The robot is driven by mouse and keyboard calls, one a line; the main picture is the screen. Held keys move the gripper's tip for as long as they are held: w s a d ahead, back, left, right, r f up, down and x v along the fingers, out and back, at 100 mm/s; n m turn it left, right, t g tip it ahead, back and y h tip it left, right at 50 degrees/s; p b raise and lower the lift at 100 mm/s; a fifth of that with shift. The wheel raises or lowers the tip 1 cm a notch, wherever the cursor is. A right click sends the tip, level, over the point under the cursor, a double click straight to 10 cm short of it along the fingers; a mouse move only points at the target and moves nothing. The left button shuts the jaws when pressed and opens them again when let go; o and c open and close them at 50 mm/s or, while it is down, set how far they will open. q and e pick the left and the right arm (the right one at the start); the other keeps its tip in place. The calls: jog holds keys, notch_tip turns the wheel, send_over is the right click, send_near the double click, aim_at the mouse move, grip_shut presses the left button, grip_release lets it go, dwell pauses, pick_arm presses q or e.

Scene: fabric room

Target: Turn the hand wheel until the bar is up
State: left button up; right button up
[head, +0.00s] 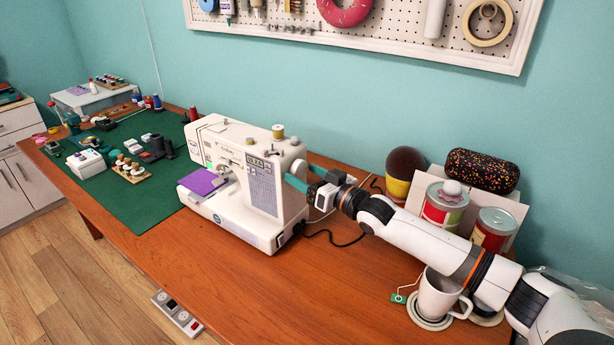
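The white sewing machine (228,172) stands in the middle of the wooden table, with purple cloth (202,182) on its bed at the needle side. My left gripper is not in view.
A white mug (438,296) on a coaster stands under my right arm. Tins (492,228), a dark patterned case (482,171) and a brown-and-yellow round object (404,172) stand behind it. A green mat (120,190) with sewing items covers the left. The front table is clear.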

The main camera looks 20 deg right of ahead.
jog(key=v, duration=1.2)
jog(key=shift+b, duration=0.35)
jog(key=shift+r, duration=0.1)
